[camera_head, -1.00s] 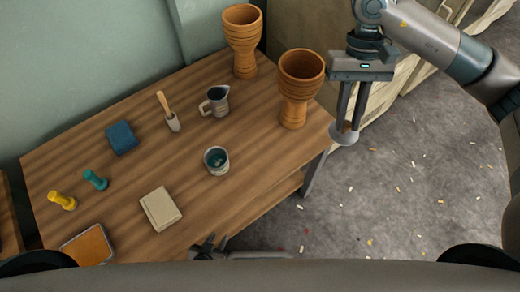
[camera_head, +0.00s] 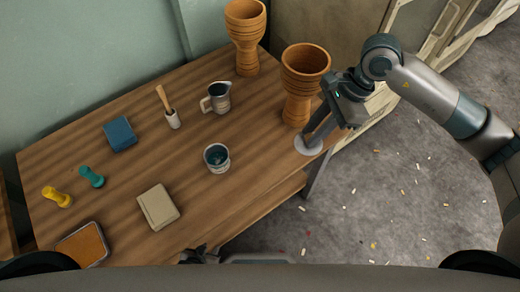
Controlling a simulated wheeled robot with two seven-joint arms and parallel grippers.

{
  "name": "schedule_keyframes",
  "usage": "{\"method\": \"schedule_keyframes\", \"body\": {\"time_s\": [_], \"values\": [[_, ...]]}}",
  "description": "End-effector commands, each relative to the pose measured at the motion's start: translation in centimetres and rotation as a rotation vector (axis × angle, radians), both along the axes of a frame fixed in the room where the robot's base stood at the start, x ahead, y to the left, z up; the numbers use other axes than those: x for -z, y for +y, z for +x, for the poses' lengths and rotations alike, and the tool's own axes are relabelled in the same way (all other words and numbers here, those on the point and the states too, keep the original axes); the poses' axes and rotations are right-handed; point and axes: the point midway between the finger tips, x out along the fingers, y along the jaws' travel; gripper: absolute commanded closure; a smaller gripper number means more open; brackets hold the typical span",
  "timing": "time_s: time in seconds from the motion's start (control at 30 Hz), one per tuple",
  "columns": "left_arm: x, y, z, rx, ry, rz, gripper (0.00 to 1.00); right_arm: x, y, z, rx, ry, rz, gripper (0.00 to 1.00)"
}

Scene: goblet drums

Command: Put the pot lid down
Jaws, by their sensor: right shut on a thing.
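The pot lid (camera_head: 306,147) is a small grey disc at the right edge of the wooden table, just in front of the nearer goblet drum. My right gripper (camera_head: 317,131) is shut on its upper part, with the fingers slanting down from the upper right. The lid appears at or very close to the tabletop; I cannot tell if it touches. My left gripper (camera_head: 200,255) shows only partly at the bottom edge, by the table's front, and its jaws are unclear.
Two orange goblet drums stand at the back right, the nearer one (camera_head: 299,96) close beside my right gripper, the other (camera_head: 245,38) behind. A metal cup (camera_head: 216,160), jug (camera_head: 217,98), beige box (camera_head: 158,206) and blue block (camera_head: 120,134) stand on the table (camera_head: 250,130). Bare wood lies between cup and lid.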

Motion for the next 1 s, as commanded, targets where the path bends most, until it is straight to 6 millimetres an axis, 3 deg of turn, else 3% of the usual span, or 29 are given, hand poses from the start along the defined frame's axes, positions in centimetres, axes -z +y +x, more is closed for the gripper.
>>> {"method": "schedule_keyframes", "body": {"time_s": [0.2, 0.33, 0.8, 1.0], "values": [[0.6, 0.6, -0.5, -0.005, 0.041, 0.012, 0.69, 1.2, 1.3, 0.3, 0.268, -0.001, 0.001, 1.00], [0.6, 0.8, -0.7, -0.006, 0.053, 0.015, 0.69, 1.4, 1.7, 0.4, 0.352, 0.000, -0.001, 1.00], [0.6, 0.9, -0.8, -0.007, 0.060, 0.017, 0.69, 1.4, 1.8, 0.5, 0.386, 0.002, -0.001, 1.00], [0.1, 0.7, -0.4, -0.007, 0.038, 0.012, 0.69, 2.2, 3.1, 1.0, 0.385, 0.005, -0.002, 1.00]]}}
